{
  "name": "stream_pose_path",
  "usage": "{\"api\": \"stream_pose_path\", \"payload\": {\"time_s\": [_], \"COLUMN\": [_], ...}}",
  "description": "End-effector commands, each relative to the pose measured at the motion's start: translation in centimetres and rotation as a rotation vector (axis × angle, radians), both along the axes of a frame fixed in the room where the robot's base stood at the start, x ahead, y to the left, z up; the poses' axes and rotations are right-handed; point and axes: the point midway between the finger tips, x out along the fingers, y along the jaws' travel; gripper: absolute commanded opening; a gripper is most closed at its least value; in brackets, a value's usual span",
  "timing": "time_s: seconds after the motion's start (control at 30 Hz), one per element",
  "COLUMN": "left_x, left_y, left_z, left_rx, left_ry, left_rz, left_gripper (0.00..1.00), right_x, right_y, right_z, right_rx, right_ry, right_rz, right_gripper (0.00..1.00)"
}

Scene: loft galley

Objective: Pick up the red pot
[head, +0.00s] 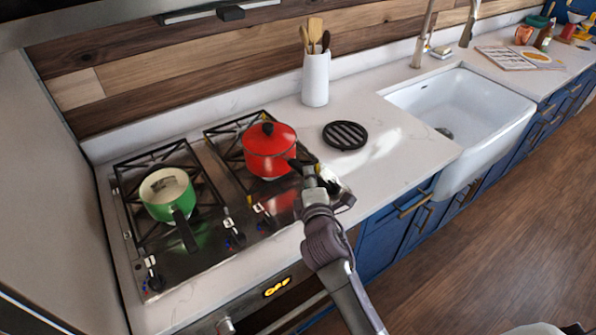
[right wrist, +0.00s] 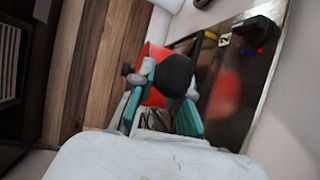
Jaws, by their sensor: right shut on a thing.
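The red pot (head: 268,153) has a red lid with a black knob and a black handle pointing toward the front right. It is at the back right burner of the stovetop; I cannot tell whether its base touches the grate. My right gripper (head: 309,178) is shut on the pot's handle. In the right wrist view, the black handle (right wrist: 172,75) shows between the teal fingers of my right gripper (right wrist: 162,112), with part of the red pot (right wrist: 155,54) behind it. My left gripper is not in view.
A green pot (head: 166,196) stands on the left burner, its handle toward the front. A black round trivet (head: 345,135) lies on the counter right of the stove. A white utensil holder (head: 315,82) stands behind it. A white sink (head: 455,110) is farther right.

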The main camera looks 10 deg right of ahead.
Motion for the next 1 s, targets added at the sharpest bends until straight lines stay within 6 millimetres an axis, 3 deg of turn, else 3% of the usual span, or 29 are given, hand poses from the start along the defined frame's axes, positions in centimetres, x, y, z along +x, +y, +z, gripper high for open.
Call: {"api": "stream_pose_path", "payload": {"time_s": [0.27,0.6,1.0], "left_x": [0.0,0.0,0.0], "left_y": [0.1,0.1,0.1], "left_z": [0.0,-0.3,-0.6], "left_rx": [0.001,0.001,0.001], "left_ry": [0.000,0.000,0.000], "left_rz": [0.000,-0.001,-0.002], "left_gripper": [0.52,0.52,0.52], "right_x": [0.1,0.1,-1.4], "right_y": [0.0,0.1,-4.5], "right_z": [1.2,4.5,7.1], "right_rx": [0.001,0.001,-0.002], "right_ry": [-0.006,-0.012,-0.012], "right_rz": [0.001,0.004,0.002], "right_gripper": [0.00,0.00,0.00]}}
